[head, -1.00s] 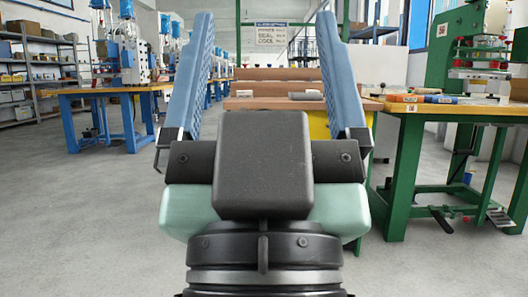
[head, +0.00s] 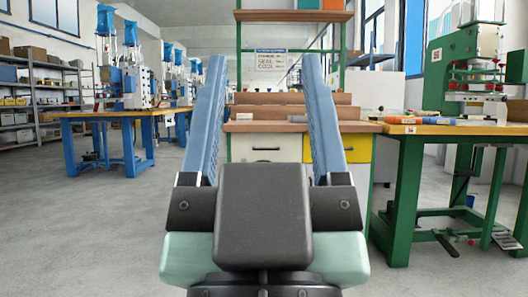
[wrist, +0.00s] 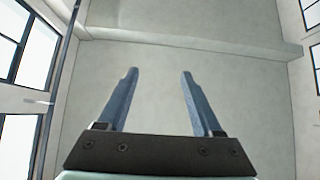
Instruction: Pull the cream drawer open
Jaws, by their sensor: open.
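The cream drawer (head: 240,152) is in the front of a wooden-topped bench, straight ahead in the head view. A dark handle (head: 266,149) shows on its front. My gripper (head: 264,62) is open and empty, with its two blue fingers apart. In the picture its fingers rise on either side of the drawer, but the gripper is nearer to me and apart from it. The black gripper body hides the lower part of the bench. In the wrist view my gripper (wrist: 158,74) points toward bare wall and ceiling, and the drawer is not seen there.
A yellow drawer (head: 357,149) is to the right of the cream one. A green-framed table (head: 420,129) with a press stands at the right. A blue-legged table (head: 105,114) with machines is at the left. The grey floor (head: 90,220) is clear at the left.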

